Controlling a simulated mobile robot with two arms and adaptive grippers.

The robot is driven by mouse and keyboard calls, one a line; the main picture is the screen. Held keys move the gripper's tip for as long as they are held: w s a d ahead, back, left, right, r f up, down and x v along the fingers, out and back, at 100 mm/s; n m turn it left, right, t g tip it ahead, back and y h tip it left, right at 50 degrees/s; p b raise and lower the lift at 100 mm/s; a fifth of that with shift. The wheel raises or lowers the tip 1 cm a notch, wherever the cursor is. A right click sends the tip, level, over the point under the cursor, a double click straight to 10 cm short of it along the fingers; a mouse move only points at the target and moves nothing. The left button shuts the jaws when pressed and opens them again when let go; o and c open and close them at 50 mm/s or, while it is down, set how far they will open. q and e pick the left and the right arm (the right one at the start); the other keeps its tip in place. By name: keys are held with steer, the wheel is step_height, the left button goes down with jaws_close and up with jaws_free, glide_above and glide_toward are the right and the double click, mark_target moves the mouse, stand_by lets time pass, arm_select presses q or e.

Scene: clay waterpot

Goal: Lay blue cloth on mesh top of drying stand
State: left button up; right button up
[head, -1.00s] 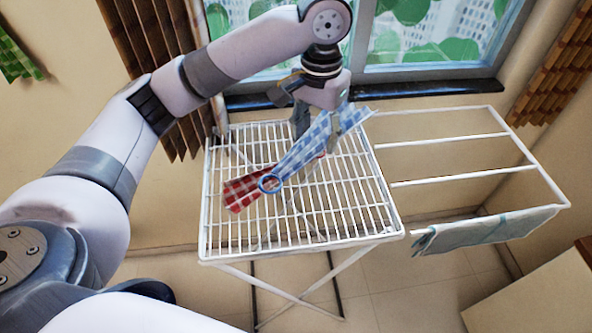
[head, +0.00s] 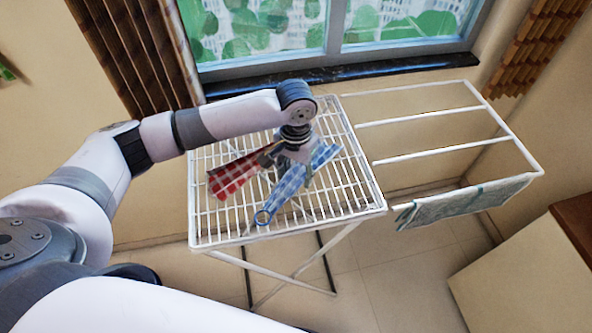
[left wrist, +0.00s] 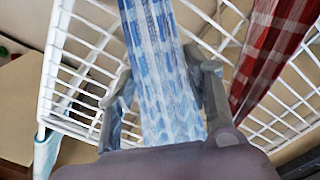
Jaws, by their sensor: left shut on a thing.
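My left gripper (head: 300,165) is shut on the cloth's middle, low over the white mesh top (head: 225,238) of the drying stand. In the left wrist view the cloth (left wrist: 155,55) runs between the two fingers (left wrist: 165,95). The cloth is over the mesh, close to it; I cannot tell whether it touches. My right gripper is not in view.
A red checked cloth (head: 228,178) lies on the mesh just left of the blue one. A grey-green cloth (head: 465,203) hangs on the side rack (head: 440,154) at the right. The window sill (head: 340,74) is behind. The mesh's front left is bare.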

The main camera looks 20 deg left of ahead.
mark_target(296, 175)
arm_select(q)
steer(key=shift+f, duration=0.15)
steer(key=o, duration=1.2)
steer(key=shift+f, duration=0.1)
steer(key=shift+c, duration=0.2)
step_height(296, 175, up, 12)
steer(key=b, duration=0.2)
